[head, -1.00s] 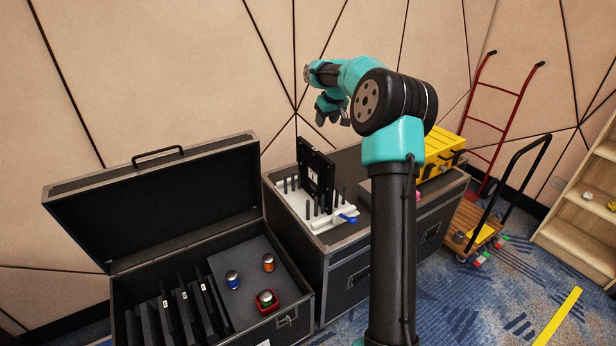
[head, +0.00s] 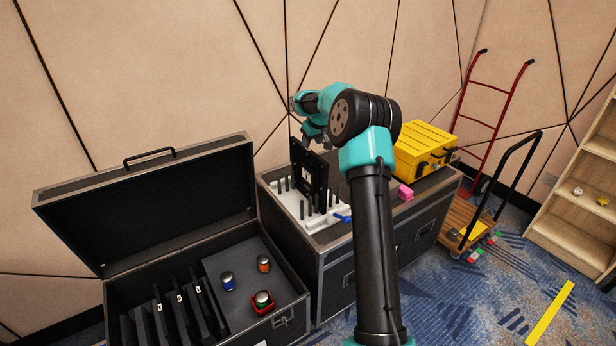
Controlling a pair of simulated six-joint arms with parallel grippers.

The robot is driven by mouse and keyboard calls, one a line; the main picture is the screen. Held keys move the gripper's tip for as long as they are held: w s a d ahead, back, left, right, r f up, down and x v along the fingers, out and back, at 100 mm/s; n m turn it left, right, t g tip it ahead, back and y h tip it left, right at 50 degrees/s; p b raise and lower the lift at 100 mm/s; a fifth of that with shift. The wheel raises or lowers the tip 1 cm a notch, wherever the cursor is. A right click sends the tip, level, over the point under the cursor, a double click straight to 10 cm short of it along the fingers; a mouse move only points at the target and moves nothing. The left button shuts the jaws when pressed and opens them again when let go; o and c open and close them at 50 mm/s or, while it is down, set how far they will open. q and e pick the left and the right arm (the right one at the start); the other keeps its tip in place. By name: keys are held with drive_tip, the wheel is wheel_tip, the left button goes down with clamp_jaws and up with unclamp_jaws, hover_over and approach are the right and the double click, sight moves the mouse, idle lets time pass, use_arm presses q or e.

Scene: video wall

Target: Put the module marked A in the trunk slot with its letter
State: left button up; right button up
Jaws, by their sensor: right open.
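A black module (head: 309,172) stands upright in a white rack (head: 322,222) on top of a black flight case; I cannot read a letter on it. My right gripper (head: 314,142) is open just above the module's top edge, partly hidden by my own arm. I cannot tell whether it touches the module. The open trunk (head: 150,212) is at the left, with a row of dark slots (head: 165,312) carrying small white labels too small to read. My left gripper is not in view.
Beside the trunk slots, a grey panel holds a blue can (head: 228,281), an orange can (head: 263,263) and a red holder (head: 263,303). A blue-handled tool (head: 342,218) lies by the rack.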

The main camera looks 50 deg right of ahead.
sight(309, 150)
drive_tip(key=shift+w+d+f, duration=0.1)
drive_tip(key=shift+w+f, duration=0.15)
drive_tip(key=shift+f, duration=0.3)
drive_tip(key=shift+f, duration=0.1)
drive_tip(key=shift+w+x, duration=0.2)
drive_tip(key=shift+x, duration=2.3)
drive_tip(key=shift+f, duration=0.2)
clamp_jaws()
